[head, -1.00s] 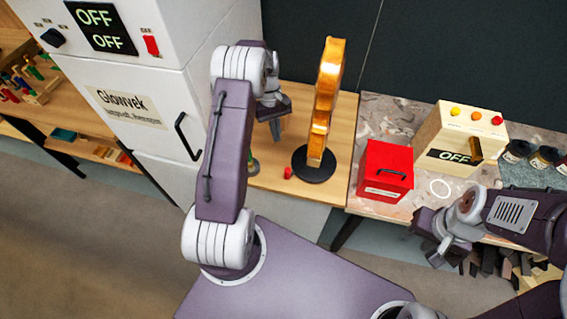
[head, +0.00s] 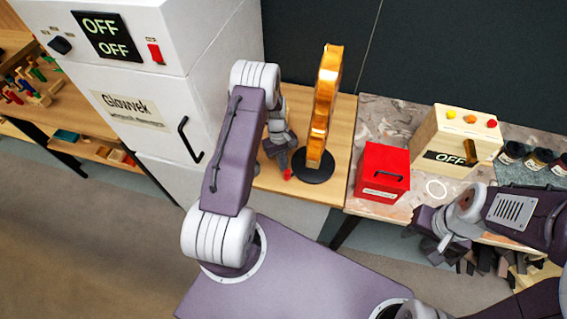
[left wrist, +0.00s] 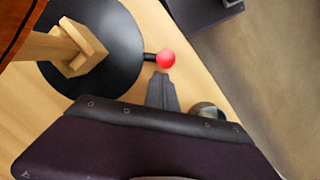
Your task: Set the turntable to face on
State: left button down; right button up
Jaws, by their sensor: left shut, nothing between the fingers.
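The turntable (head: 314,172) is a round black disc on the wooden bench. An orange-brown violin body (head: 326,95) stands upright on it, seen nearly edge-on in the head view. In the left wrist view the disc (left wrist: 125,40) has a short black lever with a red knob (left wrist: 166,58), and a pale wooden post (left wrist: 72,48) rises from it. My left gripper (left wrist: 162,76) is shut and empty, its tips right by the red knob; I cannot tell whether they touch. My right gripper (head: 428,228) hangs low in front of the stone-topped bench; its jaws are unclear.
A red box (head: 383,170) and a cream device reading OFF (head: 440,130) stand right of the turntable, with several small jars (head: 540,160) beyond. A tall white cabinet (head: 140,110) stands to the left. A dark wall is behind the bench.

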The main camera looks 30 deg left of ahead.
pick_arm(q)
jog(key=shift+s+d, duration=0.15)
jog(key=shift+d, duration=0.05)
dwell(0.4)
